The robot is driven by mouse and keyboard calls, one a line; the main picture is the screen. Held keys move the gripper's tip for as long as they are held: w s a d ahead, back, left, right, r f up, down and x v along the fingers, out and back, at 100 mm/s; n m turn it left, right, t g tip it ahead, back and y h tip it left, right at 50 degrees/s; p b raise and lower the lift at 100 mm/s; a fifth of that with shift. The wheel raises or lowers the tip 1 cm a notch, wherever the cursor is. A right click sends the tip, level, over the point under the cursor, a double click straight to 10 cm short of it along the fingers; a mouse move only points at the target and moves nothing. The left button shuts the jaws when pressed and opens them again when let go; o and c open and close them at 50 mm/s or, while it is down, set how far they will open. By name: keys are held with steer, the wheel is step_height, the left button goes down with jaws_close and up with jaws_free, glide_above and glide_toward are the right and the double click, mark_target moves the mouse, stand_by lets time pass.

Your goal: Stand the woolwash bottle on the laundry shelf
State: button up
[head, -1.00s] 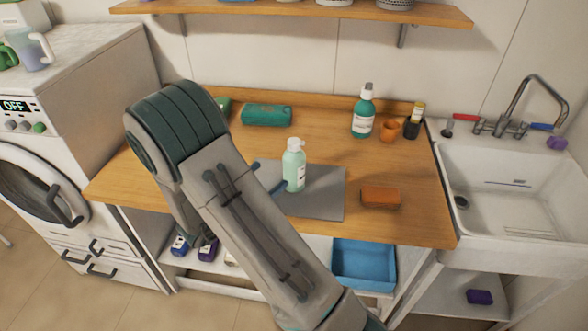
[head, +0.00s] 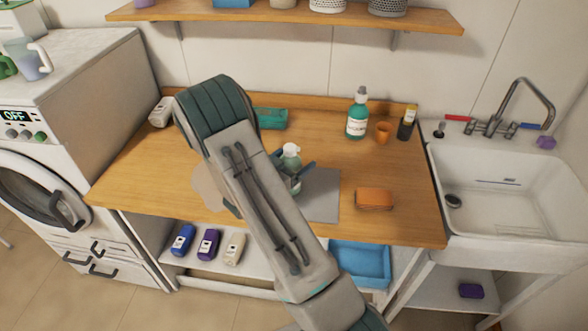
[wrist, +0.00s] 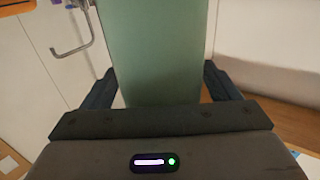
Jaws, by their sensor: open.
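A pale green pump bottle (head: 291,152) stands on the grey mat (head: 325,195) on the wooden counter. My arm hides its lower part, and no label can be read. In the wrist view the pale green body (wrist: 155,55) fills the space between my fingers. My gripper (head: 303,175) is open around the bottle, one finger on each side, not closed on it. A wooden wall shelf (head: 290,16) is above the counter. A white lower shelf (head: 205,262) under the counter holds a blue, a purple and a beige bottle. I cannot tell which is the laundry shelf.
A teal labelled bottle (head: 357,118), an orange cup (head: 383,133) and a dark container (head: 406,127) stand at the back right. An orange block (head: 374,199) is right of the mat. A white bottle (head: 161,111) is at the back left. A blue bin (head: 360,262) is below.

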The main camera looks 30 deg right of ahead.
steer(key=c, duration=1.4)
